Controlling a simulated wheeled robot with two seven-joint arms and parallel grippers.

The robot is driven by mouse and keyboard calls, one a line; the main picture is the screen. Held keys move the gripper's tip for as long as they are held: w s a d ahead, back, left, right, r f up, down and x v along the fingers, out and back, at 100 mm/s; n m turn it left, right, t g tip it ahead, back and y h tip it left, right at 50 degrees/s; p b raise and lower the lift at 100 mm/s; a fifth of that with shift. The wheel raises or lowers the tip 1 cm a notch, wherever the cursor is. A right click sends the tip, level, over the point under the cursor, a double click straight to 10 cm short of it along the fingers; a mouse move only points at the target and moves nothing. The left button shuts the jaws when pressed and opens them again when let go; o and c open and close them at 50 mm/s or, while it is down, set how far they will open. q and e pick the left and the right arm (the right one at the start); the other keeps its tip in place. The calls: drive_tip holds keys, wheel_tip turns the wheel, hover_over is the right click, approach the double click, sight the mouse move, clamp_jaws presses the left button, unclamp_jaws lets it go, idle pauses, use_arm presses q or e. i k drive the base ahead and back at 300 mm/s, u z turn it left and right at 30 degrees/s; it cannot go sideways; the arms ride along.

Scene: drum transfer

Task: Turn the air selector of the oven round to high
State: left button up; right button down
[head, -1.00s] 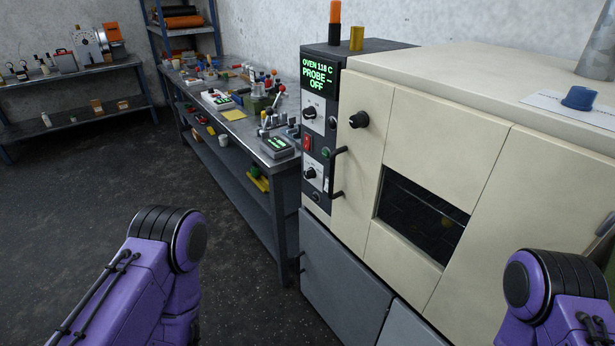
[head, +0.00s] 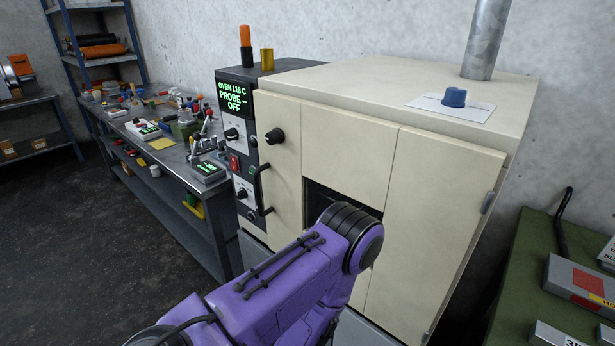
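The oven (head: 350,150) is a large cream cabinet with a dark control column on its left. Its display (head: 235,97) reads "OVEN 118 C PROBE -- OFF" in green. The column carries an upper dial (head: 231,133) and a lower dial (head: 241,193) on pale plates. A larger black knob (head: 275,136) is on the cream front. The labels are too small to read, so I cannot tell which is the air selector or its setting. My purple left arm crosses in front of the oven's lower front and hides part of its window. Neither gripper is in view.
A red switch (head: 234,163) and a black door handle (head: 262,190) are close to the dials. A cluttered workbench (head: 185,218) stands left of the oven. A green surface (head: 530,290) with boxes is at right. Open floor (head: 60,250) is at left.

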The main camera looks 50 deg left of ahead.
sight(241, 193)
drive_tip(key=z, duration=0.15)
drive_tip(key=k, duration=0.3)
drive_tip(key=u, duration=1.15)
drive_tip(key=i, duration=0.5)
